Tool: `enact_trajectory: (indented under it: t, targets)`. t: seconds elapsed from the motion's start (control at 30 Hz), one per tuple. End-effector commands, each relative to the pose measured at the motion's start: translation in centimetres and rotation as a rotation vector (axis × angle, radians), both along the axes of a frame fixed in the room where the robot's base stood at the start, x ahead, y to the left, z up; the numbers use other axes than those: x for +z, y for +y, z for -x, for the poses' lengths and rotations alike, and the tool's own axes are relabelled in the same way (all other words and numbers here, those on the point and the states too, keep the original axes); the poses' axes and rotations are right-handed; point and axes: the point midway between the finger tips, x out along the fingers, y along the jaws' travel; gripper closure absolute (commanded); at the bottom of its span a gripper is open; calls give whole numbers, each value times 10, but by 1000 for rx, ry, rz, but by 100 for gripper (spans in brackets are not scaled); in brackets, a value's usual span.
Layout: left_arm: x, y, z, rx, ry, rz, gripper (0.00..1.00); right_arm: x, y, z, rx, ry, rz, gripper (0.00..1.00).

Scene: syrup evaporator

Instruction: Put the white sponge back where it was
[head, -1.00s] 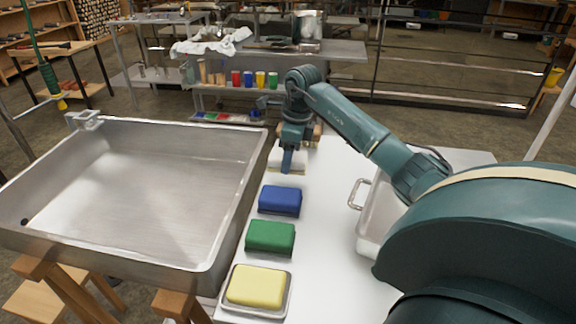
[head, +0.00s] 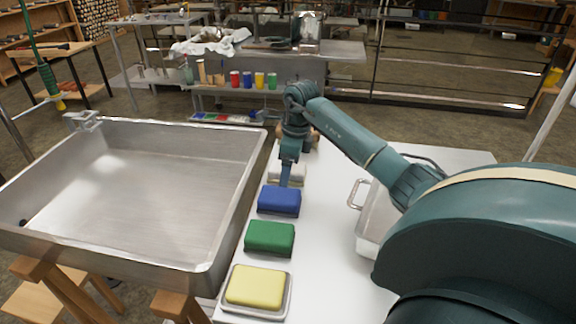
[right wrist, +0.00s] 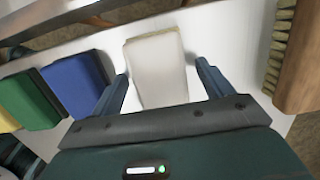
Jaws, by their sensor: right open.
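The white sponge (right wrist: 158,72) lies between the two fingers of my right gripper (right wrist: 161,75) in the right wrist view. The fingers are open, with a gap on each side of the sponge. In the head view the white sponge (head: 296,173) is at the far end of a row of sponges on the white table, partly hidden by my right gripper (head: 289,172). The blue sponge (head: 279,200) is just nearer than it. Whether a dish lies under the white sponge is hidden. My left gripper is not in view.
The green sponge (head: 269,237) and yellow sponge (head: 255,287) continue the row; the yellow one sits in a shallow tray. A brush (right wrist: 299,60) lies right of the white sponge in the wrist view. A steel pan (head: 140,180) stands left; a handled metal container (head: 372,215) stands right.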

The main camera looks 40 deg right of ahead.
Motion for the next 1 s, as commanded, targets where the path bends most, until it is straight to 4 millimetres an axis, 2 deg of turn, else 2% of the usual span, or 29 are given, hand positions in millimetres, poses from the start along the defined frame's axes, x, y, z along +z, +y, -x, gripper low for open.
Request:
enact_trajectory:
  t: [0.13, 0.27, 0.6, 0.7, 0.8, 1.0]
  targets:
    - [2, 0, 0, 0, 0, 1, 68, 3, 0, 0, 0, -1, -1, 21]
    - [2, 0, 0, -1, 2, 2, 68, 17, -2, 1, -1, -4, 2, 21]
    - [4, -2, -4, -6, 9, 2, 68, 89, -9, 9, -1, -5, 1, 21]
    - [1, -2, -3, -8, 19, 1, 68, 104, -10, 11, 0, -2, 1, 21]
    - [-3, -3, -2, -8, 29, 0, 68, 115, -11, 13, 0, -2, 1, 21]
    - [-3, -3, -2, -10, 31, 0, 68, 122, -11, 14, 1, 1, -1, 21]
